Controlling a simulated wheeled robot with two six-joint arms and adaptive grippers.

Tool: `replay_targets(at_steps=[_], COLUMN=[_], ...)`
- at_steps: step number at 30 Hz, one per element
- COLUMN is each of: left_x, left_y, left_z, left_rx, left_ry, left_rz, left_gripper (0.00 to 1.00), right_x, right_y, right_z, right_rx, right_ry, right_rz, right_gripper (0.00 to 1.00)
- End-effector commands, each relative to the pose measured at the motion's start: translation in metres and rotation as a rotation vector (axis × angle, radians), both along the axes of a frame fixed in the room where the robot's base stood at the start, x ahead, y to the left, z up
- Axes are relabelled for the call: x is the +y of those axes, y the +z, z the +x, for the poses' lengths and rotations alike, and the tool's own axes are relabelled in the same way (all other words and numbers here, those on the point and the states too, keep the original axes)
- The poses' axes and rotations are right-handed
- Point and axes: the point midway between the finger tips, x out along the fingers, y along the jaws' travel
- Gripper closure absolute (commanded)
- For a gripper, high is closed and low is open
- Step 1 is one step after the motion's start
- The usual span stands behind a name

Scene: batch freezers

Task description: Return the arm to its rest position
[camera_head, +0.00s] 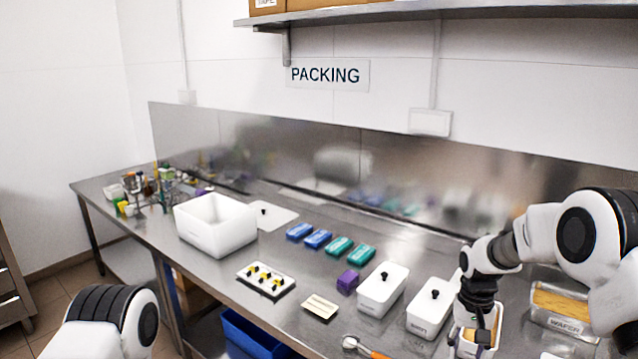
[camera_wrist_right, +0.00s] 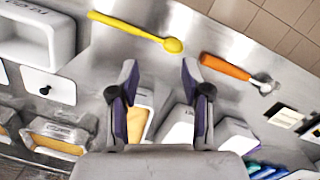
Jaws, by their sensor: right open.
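My right arm comes in from the right in the head view. Its gripper (camera_head: 478,335) points down over a white container (camera_head: 462,349) at the front right of the steel counter. In the right wrist view the right gripper (camera_wrist_right: 160,75) has its two dark fingers spread, with nothing between them. A white box with yellow-orange contents (camera_wrist_right: 139,118) shows below and between the fingers there. In the head view part of my left arm (camera_head: 103,320) shows at the lower left; its gripper is out of view.
Two white lidded boxes (camera_head: 382,288) (camera_head: 433,308) stand left of the right gripper. A wafer container (camera_head: 561,309) stands right of it. An orange-handled scoop (camera_head: 366,348) lies at the front edge; a yellow spoon (camera_wrist_right: 137,31) shows in the wrist view. A shelf (camera_head: 440,11) hangs above.

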Motion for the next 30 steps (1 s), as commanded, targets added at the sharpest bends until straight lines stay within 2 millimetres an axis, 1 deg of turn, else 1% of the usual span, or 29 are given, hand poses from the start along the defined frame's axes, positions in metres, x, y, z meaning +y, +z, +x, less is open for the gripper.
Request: replay_targets(at_steps=[1,2,3,5,8,9,11,12,14,15,17,18,20,21,22,23,24,26,28,30], left_x=[0.0,0.0,0.0,0.0,0.0,0.0,0.0,0.0,0.0,0.0,0.0,0.0,0.0,0.0,0.0,0.0,0.0,0.0,0.0,0.0], left_y=[-0.006,-0.008,-0.011,-0.015,-0.023,-0.028,-0.034,-0.04,-0.05,-0.056,-0.066,-0.072,-0.081,-0.086,-0.086,-0.086,-0.084,-0.082,-0.082,-0.082], left_z=[0.0,0.0,0.0,0.0,-0.001,-0.001,-0.001,-0.001,-0.001,-0.001,-0.001,-0.001,-0.001,-0.001,-0.001,-0.001,-0.001,-0.001,-0.001,-0.001], left_rx=[0.0,0.0,0.0,0.0,0.001,0.001,0.001,0.001,0.001,0.001,0.001,0.001,0.001,0.001,0.001,0.001,0.001,0.001,0.001,0.001], left_ry=[0.0,0.0,0.0,0.0,0.0,0.0,0.0,0.0,0.0,0.0,0.0,0.0,0.0,0.0,0.0,0.0,0.0,0.0,0.0,0.0], left_rz=[0.0,0.0,0.0,0.0,0.0,0.0,0.0,0.0,0.0,0.0,0.0,0.0,0.0,0.0,0.0,0.0,0.0,0.0,0.0,0.0], left_gripper=[0.6,0.6,0.6,0.6,0.6,0.6,0.6,0.6,0.6,0.6,0.6,0.6,0.6,0.6,0.6,0.6,0.6,0.6,0.6,0.6], right_x=[0.002,0.003,0.004,0.007,0.011,0.014,0.018,0.021,0.028,0.032,0.039,0.043,0.049,0.052,0.054,0.055,0.055,0.055,0.054,0.053], right_y=[-0.018,-0.026,-0.039,-0.059,-0.098,-0.116,-0.146,-0.169,-0.207,-0.232,-0.267,-0.287,-0.311,-0.319,-0.32,-0.318,-0.312,-0.304,-0.301,-0.303], right_z=[-0.008,-0.013,-0.022,-0.037,-0.066,-0.081,-0.105,-0.126,-0.163,-0.192,-0.239,-0.272,-0.324,-0.356,-0.372,-0.384,-0.391,-0.389,-0.378,-0.36], right_rx=[0.029,0.044,0.074,0.117,0.19,0.219,0.262,0.29,0.332,0.354,0.377,0.384,0.374,0.35,0.317,0.28,0.22,0.121,0.015,-0.069], right_ry=[0.003,0.005,0.007,0.011,0.017,0.02,0.026,0.032,0.042,0.05,0.065,0.075,0.092,0.105,0.116,0.125,0.137,0.155,0.172,0.187], right_rz=[0.0,0.0,0.0,0.001,0.005,0.008,0.012,0.016,0.024,0.031,0.041,0.049,0.06,0.064,0.065,0.065,0.061,0.052,0.039,0.028], right_gripper=[0.52,0.52,0.52,0.52,0.52,0.52,0.52,0.52,0.52,0.52,0.52,0.52,0.52,0.52,0.52,0.52,0.52,0.52,0.52,0.52])
